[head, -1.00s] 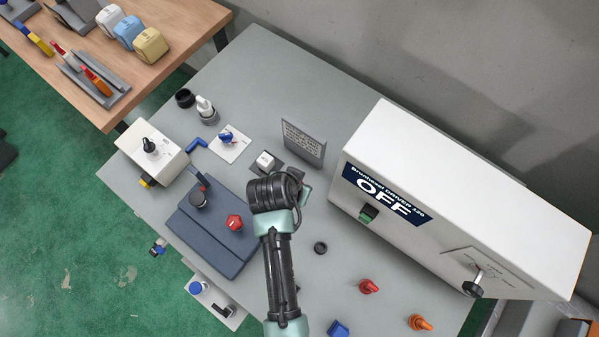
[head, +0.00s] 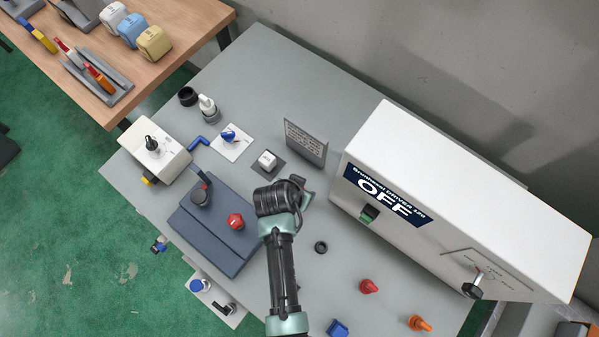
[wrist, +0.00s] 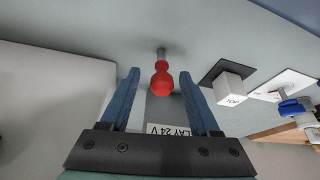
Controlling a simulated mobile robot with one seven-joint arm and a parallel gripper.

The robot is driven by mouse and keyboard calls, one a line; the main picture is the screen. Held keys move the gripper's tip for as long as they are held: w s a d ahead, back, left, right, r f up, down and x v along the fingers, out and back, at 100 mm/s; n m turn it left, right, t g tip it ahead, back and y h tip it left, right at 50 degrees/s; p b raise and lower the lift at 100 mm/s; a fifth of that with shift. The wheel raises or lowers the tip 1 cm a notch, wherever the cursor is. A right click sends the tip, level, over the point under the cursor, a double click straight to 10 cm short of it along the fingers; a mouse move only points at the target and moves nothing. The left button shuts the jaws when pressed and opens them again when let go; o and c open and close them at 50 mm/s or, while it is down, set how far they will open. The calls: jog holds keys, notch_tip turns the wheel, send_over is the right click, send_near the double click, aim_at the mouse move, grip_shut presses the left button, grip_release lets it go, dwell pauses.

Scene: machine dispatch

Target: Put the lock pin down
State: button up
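The lock pin (wrist: 161,80), with a red knob and a grey shaft, shows in the wrist view between my blue fingertips. Its shaft points away from my gripper toward the grey table surface; I cannot tell whether it touches. My gripper (wrist: 159,74) is open, with a gap on both sides of the red knob. In the head view my dark wrist hides the pin and most of the gripper, above the table (head: 290,75) between the blue-grey box and the white driver cabinet.
The white cabinet (head: 450,190) marked OFF stands right of my wrist. A sign plate (head: 305,142) and a white button (head: 267,160) are close behind it. The blue-grey box (head: 215,235) is to the left. A black ring (head: 321,247) and red knob (head: 369,286) lie in front.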

jog(key=shift+r, duration=0.3)
jog(key=v, duration=1.1)
jog(key=shift+s+r+b, duration=0.2)
jog(key=shift+r+b, duration=0.1)
jog(key=shift+r, duration=0.05)
